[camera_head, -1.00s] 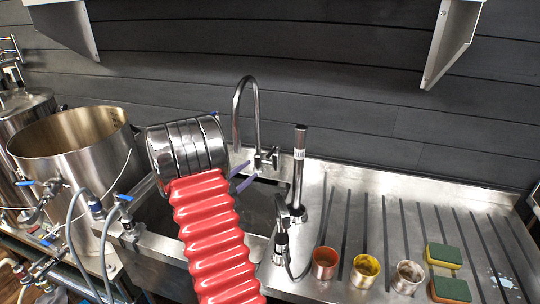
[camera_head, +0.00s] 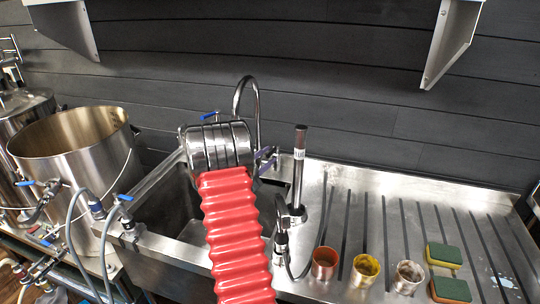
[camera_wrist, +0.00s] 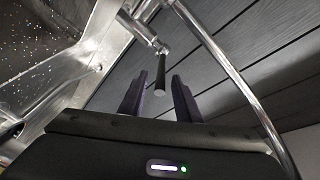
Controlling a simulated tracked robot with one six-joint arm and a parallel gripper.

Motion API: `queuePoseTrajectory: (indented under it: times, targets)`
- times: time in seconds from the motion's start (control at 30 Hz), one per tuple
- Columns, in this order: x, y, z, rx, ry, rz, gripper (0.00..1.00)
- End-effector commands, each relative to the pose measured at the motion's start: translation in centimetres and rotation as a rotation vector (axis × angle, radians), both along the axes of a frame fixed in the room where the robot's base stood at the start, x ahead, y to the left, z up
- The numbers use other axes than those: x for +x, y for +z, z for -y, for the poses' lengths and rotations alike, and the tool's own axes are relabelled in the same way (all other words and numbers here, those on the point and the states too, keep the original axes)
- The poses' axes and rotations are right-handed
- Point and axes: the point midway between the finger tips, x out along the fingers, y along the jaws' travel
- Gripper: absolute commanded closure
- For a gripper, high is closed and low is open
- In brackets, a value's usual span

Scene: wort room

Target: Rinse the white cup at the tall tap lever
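The white cup (camera_head: 409,276) stands upright on the ribbed drainboard, right-most of a row of cups; its inside looks stained brown. The tall tap (camera_head: 257,100) is a chrome gooseneck behind the sink. Its lever, a thin stem with a dark end (camera_wrist: 160,88), shows in the wrist view between and beyond my fingers. My gripper (camera_head: 267,158) has purple fingers, open and empty, close beside the tap body; it also shows in the wrist view (camera_wrist: 159,84). I cannot tell whether a finger touches the lever. My arm hides part of the sink and the tap's base.
An orange cup (camera_head: 324,263) and a yellow cup (camera_head: 365,270) stand left of the white one. Two green-yellow sponges (camera_head: 444,256) lie to the right. A dark-topped post (camera_head: 300,150) rises right of the sink (camera_head: 180,215). A big steel kettle (camera_head: 70,150) stands left.

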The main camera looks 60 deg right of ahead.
Motion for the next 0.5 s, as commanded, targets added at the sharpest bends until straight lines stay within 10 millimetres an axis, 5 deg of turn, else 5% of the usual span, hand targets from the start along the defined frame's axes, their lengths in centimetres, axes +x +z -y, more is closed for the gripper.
queuePoseTrajectory:
  times: [0.2, 0.5]
  targets:
    - [-0.3, 0.0, 2.0, 0.000, 0.000, 0.000, 0.70]
    - [-0.3, 0.0, 2.2, 0.000, 0.001, -0.001, 0.70]
